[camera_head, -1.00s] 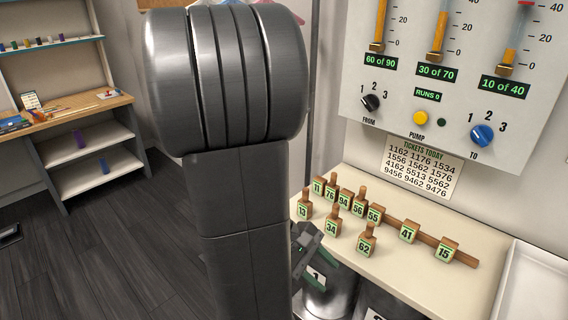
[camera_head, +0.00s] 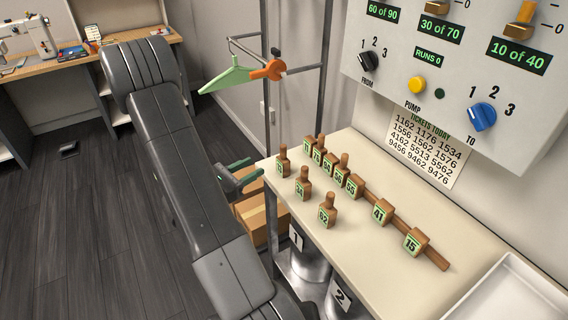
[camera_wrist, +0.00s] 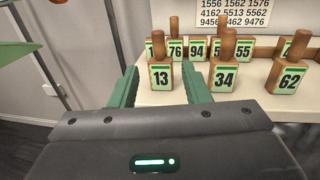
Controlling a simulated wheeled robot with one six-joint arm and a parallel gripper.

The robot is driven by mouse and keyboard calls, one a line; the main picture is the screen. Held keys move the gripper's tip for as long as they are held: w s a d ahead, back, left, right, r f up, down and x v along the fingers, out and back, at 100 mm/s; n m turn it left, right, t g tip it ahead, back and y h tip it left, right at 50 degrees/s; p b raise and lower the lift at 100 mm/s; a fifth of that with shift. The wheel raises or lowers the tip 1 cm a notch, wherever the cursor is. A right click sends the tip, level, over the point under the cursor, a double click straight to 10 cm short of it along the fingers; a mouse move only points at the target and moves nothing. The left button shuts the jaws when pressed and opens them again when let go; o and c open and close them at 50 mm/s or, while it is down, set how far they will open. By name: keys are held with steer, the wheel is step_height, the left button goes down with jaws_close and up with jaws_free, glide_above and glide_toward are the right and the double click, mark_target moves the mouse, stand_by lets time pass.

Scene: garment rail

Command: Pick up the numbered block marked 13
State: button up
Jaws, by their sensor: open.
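The block marked 13 (camera_head: 283,163) stands upright at the left end of the bench, a wooden block with a green label and a peg on top. In the wrist view block 13 (camera_wrist: 161,76) is straight ahead, seen between my two green fingers. My gripper (camera_head: 246,172) is open, at the bench's left edge, just left of block 13. In the wrist view my gripper (camera_wrist: 156,88) has its jaws spread apart, with nothing held. Whether the fingertips reach beside the block is hard to tell.
Block 34 (camera_head: 303,187) stands close right of block 13, and block 62 (camera_head: 327,213) beyond it. Behind is a row of blocks on a wooden rail, including 41 (camera_head: 382,212) and 15 (camera_head: 414,243). A white tray (camera_head: 488,300) is at right. A pump panel (camera_head: 462,75) hangs above.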

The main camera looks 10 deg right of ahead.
mark_target(283, 158)
steer(key=p+x, duration=0.1)
steer(key=x, duration=0.7)
steer(key=shift+d, duration=0.1)
steer(key=shift+p+x, duration=0.6)
steer(key=shift+x, duration=1.7)
steer(key=shift+w+f, duration=0.1)
steer(key=shift+f, duration=0.1)
jaws_close()
